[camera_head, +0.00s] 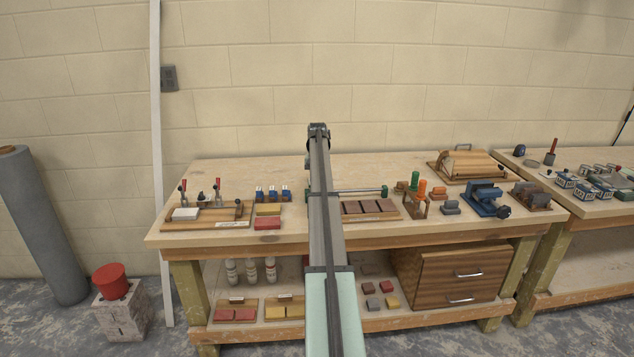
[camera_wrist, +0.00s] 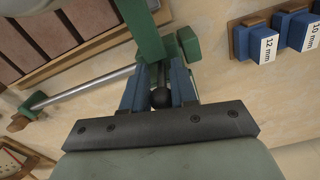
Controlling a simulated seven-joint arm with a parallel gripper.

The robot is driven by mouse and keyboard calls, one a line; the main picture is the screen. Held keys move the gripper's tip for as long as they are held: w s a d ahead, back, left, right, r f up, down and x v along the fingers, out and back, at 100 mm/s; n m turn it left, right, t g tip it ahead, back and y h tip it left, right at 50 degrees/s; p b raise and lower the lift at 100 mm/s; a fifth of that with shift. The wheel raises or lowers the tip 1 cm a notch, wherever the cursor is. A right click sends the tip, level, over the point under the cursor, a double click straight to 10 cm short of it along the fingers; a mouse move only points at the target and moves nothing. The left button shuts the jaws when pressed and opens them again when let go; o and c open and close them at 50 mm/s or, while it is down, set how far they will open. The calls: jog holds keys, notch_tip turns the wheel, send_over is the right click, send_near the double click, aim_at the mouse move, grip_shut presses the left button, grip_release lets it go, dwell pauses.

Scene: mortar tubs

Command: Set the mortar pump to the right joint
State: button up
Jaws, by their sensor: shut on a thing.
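A slender metal rod (camera_wrist: 85,86) with green end parts runs across the bench, and I take it to be part of the mortar pump. In the wrist view a green upright piece (camera_wrist: 143,28) and a green end block (camera_wrist: 188,43) stand at one end of it. In the head view the rod's right green end (camera_head: 385,191) shows, while my arm hides the gripper and knob. No joint label is readable.
A wooden tray of brown bricks (camera_head: 370,208) lies right of my arm. Blue blocks (camera_wrist: 261,44), marked 12 mm and 10 mm in the wrist view, stand on the other side. A wooden bottle-and-peg stand (camera_head: 415,205) and a blue vise (camera_head: 484,200) are farther right.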

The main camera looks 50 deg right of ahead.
jog(key=shift+w+a, duration=0.1)
jog(key=shift+w, duration=0.05)
grip_shut()
jog(key=s+d, duration=1.6)
jog(key=shift+d, duration=0.1)
jog(key=o, duration=0.6)
grip_release()
jog(key=shift+r, duration=0.15)
notch_tip(320, 180, up, 14)
jog(key=shift+f, duration=0.2)
